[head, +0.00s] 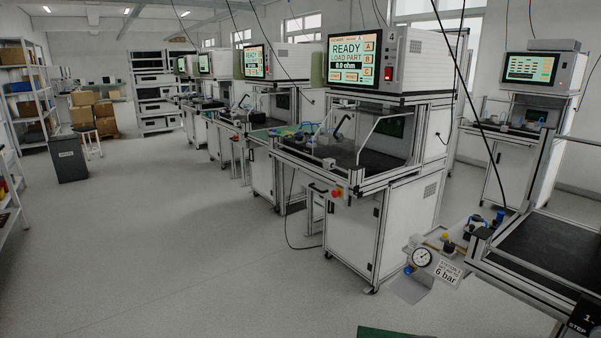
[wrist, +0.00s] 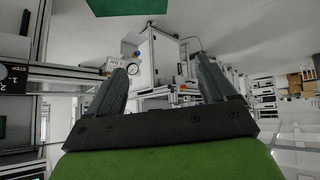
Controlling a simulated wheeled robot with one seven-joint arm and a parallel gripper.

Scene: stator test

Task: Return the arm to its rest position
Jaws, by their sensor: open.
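My gripper (wrist: 167,82) shows in the wrist view with its two dark fingers spread apart. It is open, and nothing is between the fingers. The wrist view looks out over the room and appears upside down or strongly tilted. The head view does not show my gripper or arm clearly. The nearest test station has a screen (head: 355,60) reading "READY LOAD PART" and "0.0 ohm".
A pressure gauge (head: 422,257) with a "6 bar" label stands at the lower right, beside a dark-topped bench (head: 550,245). More stations line the right side. A grey bin (head: 70,160) and cardboard boxes (head: 84,115) stand at the left. The floor (head: 170,240) is clear.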

